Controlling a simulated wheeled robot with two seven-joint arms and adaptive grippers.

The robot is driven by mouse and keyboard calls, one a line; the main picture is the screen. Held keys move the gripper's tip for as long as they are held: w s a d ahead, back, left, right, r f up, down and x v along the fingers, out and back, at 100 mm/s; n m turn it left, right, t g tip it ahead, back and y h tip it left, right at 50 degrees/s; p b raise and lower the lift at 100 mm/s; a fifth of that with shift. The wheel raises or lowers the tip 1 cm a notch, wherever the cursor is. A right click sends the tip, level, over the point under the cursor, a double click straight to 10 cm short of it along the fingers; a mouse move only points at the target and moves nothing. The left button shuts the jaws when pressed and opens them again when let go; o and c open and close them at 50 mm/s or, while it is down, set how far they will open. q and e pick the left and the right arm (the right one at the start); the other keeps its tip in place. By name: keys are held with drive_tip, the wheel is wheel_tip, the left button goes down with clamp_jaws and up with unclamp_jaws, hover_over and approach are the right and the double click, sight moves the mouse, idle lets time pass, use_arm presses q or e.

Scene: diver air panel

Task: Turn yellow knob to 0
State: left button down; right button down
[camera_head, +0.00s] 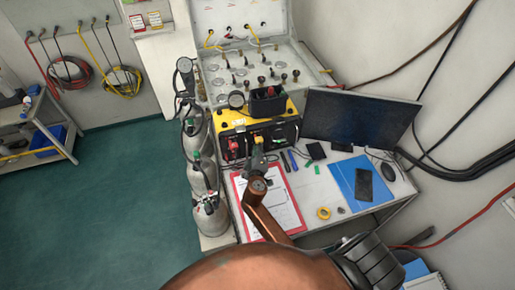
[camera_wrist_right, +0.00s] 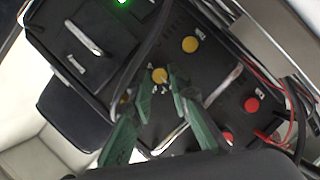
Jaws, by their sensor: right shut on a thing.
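The yellow knob (camera_wrist_right: 160,76) sits on the black front panel of the air unit in the right wrist view, with small marks around it too fine to read. My right gripper (camera_wrist_right: 163,84) has its green fingers on either side of this knob, shut on it. In the head view my right gripper (camera_head: 258,152) reaches the front of the yellow-topped unit (camera_head: 226,119) and hides part of the panel. A second yellow knob (camera_wrist_right: 190,44) is on the same panel, clear of the fingers. My left gripper is not in view.
Red knobs (camera_wrist_right: 251,104) and metal handles sit near the fingers. Red and black cables (camera_wrist_right: 285,88) run along the panel's right side in the wrist view. On the desk are a red clipboard (camera_head: 240,188), a monitor (camera_head: 358,118) and a blue folder (camera_head: 346,174). Gas cylinders (camera_head: 206,212) stand left.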

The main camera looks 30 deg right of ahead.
drive_tip(key=c, duration=1.8)
unclamp_jaws()
